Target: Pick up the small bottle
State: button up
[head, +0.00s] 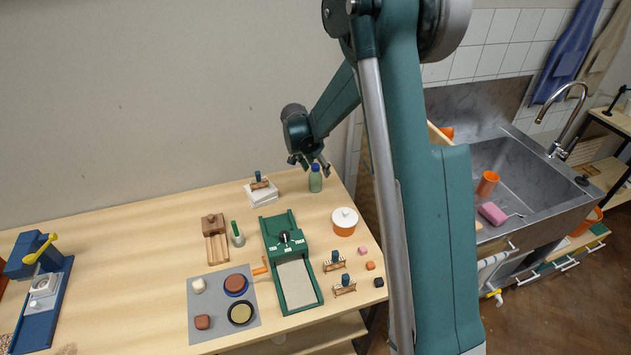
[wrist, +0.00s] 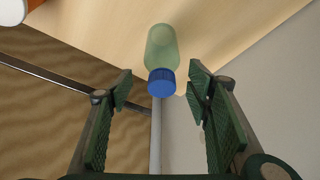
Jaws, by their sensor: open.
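The small bottle (head: 315,181) is pale green with a blue cap. It stands on the wooden table near its back right corner in the head view. In the wrist view the bottle (wrist: 160,45) shows at the top centre, its blue cap facing the camera. My gripper (head: 308,162) is just above and to the left of the bottle in the head view. In the wrist view my open gripper (wrist: 160,90) has one finger on each side of the cap's line, with nothing held between them. I cannot tell whether a finger touches the cap.
An orange pot with a white lid (head: 344,222) stands in front, also partly showing in the wrist view (wrist: 14,10). A green device (head: 295,280) lies further forward. The wall is close behind.

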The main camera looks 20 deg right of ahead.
aim_at(319, 173)
jog(key=shift+x, duration=2.3)
jog(key=shift+w, duration=0.1)
jog(key=shift+c, duration=0.3)
jog(key=c, duration=1.1)
